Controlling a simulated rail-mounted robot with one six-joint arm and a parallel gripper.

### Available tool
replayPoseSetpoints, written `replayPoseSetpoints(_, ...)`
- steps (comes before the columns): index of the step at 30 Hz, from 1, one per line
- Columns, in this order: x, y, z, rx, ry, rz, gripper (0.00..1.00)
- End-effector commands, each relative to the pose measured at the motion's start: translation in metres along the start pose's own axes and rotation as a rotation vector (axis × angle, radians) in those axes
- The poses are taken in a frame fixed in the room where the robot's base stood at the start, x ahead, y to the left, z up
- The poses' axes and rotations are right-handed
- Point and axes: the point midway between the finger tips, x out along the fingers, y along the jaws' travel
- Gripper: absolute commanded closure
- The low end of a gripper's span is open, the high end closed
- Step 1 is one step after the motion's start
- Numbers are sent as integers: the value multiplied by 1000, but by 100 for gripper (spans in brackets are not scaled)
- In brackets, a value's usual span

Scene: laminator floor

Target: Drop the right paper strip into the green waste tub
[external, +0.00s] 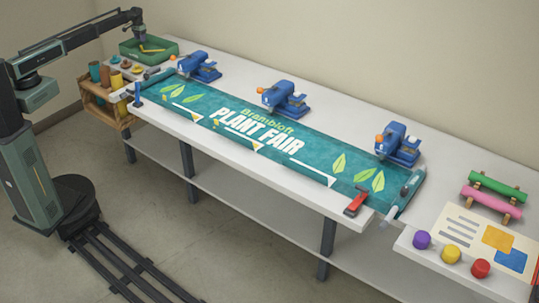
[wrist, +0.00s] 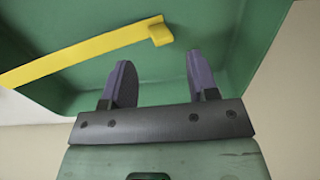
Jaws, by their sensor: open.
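The green waste tub (external: 128,53) stands at the far left end of the table, and its inside fills much of the wrist view (wrist: 225,50). A yellow strip (external: 154,50) with a raised end tab is at the tub. In the wrist view the strip (wrist: 85,55) runs from the left edge to its tab, just beyond my fingers. I cannot tell whether it rests wholly on the tub floor. My gripper (external: 139,39) is over the tub, pointing down. Its two fingers (wrist: 157,80) are apart with nothing between them. White strips (external: 305,170) show on the teal banner (external: 225,110).
Several blue staplers or punches (external: 284,99) line the table's back edge. A red-handled tool (external: 356,201) lies at the banner's front right. A wooden rack with cups (external: 104,76) stands beside the tub. Coloured knobs and rolls (external: 491,203) are on the right table.

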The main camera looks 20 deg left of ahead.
Motion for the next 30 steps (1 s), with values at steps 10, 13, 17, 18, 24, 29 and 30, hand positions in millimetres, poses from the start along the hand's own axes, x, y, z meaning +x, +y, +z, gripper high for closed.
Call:
replayPoseSetpoints(10, -61, 0, 0, 0, 0, 0, 46)
replayPoseSetpoints(13, -87, 0, 0, 0, 0, 0, 46)
replayPoseSetpoints(17, -108, 0, 0, 0, 0, 0, 46)
replayPoseSetpoints(18, -111, 0, 0, 0, 0, 0, 46)
replayPoseSetpoints(24, -108, 0, 0, 0, 0, 0, 46)
replayPoseSetpoints(29, -108, 0, 0, 0, 0, 0, 46)
replayPoseSetpoints(30, -108, 0, 0, 0, 0, 0, 46)
